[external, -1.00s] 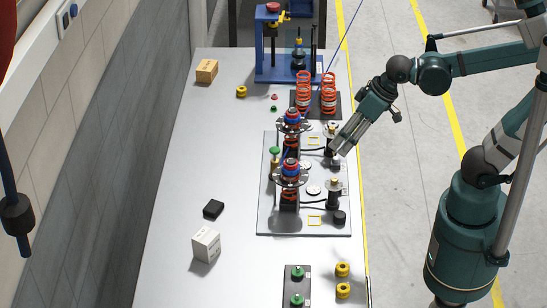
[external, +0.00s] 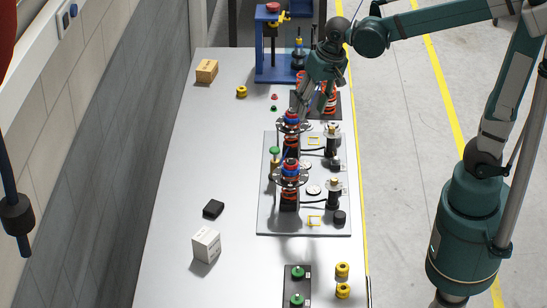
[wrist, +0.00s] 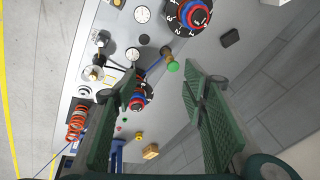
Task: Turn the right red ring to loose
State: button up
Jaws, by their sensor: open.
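Two spring units on a grey plate each carry a red ring and a blue ring above a numbered dial. The far unit's red ring (external: 292,115) is beside my gripper (external: 303,108) in the external view. In the wrist view, my gripper (wrist: 160,75) is open and empty, and the far unit's red ring (wrist: 138,98) shows near the left finger, which partly hides that unit. The near unit's red ring (external: 291,162) is clear of my gripper; it also shows at the top of the wrist view (wrist: 199,16). I cannot tell ring contact or ring setting.
A green-topped knob (external: 274,151) stands left of the units, black posts (external: 333,193) and hoses to their right. Orange springs (external: 329,102) stand behind, partly hidden by my arm. A blue press (external: 268,58) is at the back. The table's left side is mostly clear.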

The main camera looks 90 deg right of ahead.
jog(key=w+d+f+m+g+p, duration=0.15)
jog(key=w+d+m, duration=0.25)
jog(key=d, duration=0.5)
jog(key=m+g+p, duration=0.1)
jog(key=m+p, duration=0.1)
jog(key=m, duration=0.2)
send_near(292, 110)
jog(key=shift+a+f+y, duration=0.1)
jog(key=shift+f+y, duration=0.1)
jog(key=shift+y, duration=0.2)
jog(key=shift+w+d+f+m, duration=0.1)
jog(key=shift+d+f+m, duration=0.2)
jog(key=shift+d, duration=0.2)
jog(key=shift+f, duration=3.85)
jog(key=shift+c, duration=0.4)
jog(key=c, duration=0.8)
